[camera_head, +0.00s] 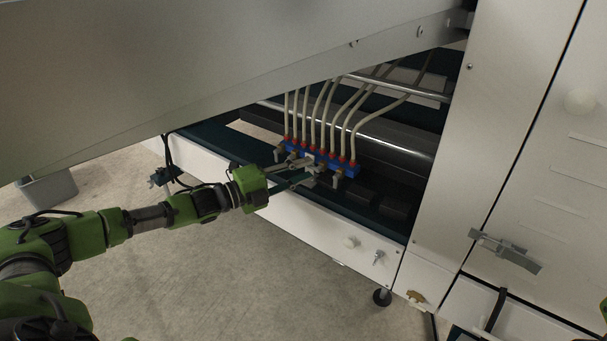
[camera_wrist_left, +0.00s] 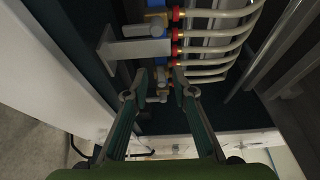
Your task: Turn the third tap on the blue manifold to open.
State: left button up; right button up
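The blue manifold (camera_head: 350,171) is mounted low inside the machine's opening, with red fittings and pale hoses along its top and small metal taps along its front. My left gripper (camera_head: 309,170) reaches it from the left and covers part of the tap row. In the left wrist view, the manifold (camera_wrist_left: 155,18) runs up the middle. There the two fingers of my left gripper (camera_wrist_left: 161,80) are apart, with a small metal tap (camera_wrist_left: 162,88) showing between their tips. I cannot tell whether they touch it, or the tap's number in the row. My right gripper is not in view.
A large grey panel (camera_head: 200,60) slants over the opening. A white beam (camera_head: 310,222) runs below the manifold. A white cabinet (camera_head: 500,130) with a latch stands to the right. A metal bracket (camera_wrist_left: 140,48) is close to the fingers. A grey bin (camera_head: 48,190) is far left.

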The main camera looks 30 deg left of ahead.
pick_arm(q)
jog(key=shift+w+d, duration=0.15)
jog(key=shift+w, duration=0.1)
jog(key=shift+c, duration=0.3)
grip_shut()
